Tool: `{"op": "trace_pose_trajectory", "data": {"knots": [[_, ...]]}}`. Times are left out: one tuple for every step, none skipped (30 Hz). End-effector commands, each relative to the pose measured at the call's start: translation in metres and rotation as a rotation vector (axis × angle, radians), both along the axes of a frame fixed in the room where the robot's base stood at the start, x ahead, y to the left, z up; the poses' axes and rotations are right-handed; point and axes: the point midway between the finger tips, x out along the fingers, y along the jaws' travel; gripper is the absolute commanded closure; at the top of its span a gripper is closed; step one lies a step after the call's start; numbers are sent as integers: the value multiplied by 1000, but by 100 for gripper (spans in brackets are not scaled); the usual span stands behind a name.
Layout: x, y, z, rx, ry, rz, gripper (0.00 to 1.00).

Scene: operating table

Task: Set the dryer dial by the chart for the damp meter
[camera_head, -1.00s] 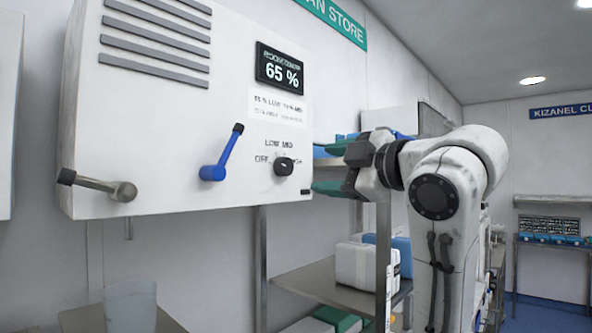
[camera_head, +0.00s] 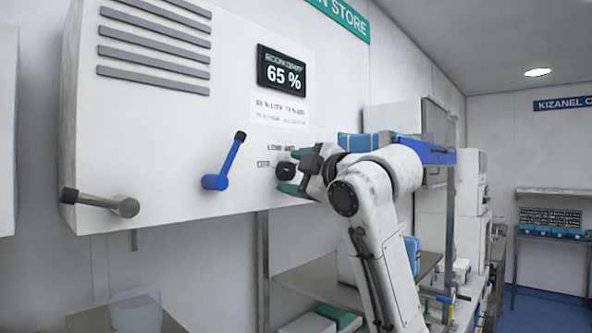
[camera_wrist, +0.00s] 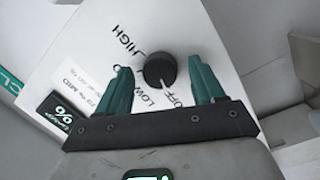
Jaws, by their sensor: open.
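The dryer dial (camera_head: 285,172) is a round black knob on the white cabinet's lower right. In the wrist view the dial (camera_wrist: 160,70) sits between my gripper's green fingers (camera_wrist: 160,66), with gaps on both sides. Its white mark points roughly toward OFF; LOW, OFF and HIGH are legible around it, MID is hidden there. My gripper (camera_head: 293,171) is open at the dial in the head view. The damp meter (camera_head: 281,70) reads 65 %.
A blue-handled lever (camera_head: 223,165) and a metal lever (camera_head: 100,202) stick out of the white cabinet (camera_head: 170,130) left of the dial. A steel shelf (camera_head: 320,275) stands below and right, with boxes. A clear container (camera_head: 136,311) is at the lower left.

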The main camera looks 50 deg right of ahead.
Motion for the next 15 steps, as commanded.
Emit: {"op": "trace_pose_trajectory", "data": {"knots": [[0, 0, 0, 0, 0, 0, 32], [0, 0, 0, 0, 0, 0, 32], [0, 0, 0, 0, 0, 0, 32], [0, 0, 0, 0, 0, 0, 32], [0, 0, 0, 0, 0, 0, 32], [0, 0, 0, 0, 0, 0, 35], [0, 0, 0, 0, 0, 0, 38], [0, 0, 0, 0, 0, 0, 41], [0, 0, 0, 0, 0, 0, 45], [0, 0, 0, 0, 0, 0, 47], [0, 0, 0, 0, 0, 0, 50], [0, 0, 0, 0, 0, 0, 54], [0, 0, 0, 0, 0, 0, 57], [0, 0, 0, 0, 0, 0, 60], [0, 0, 0, 0, 0, 0, 64]]}}
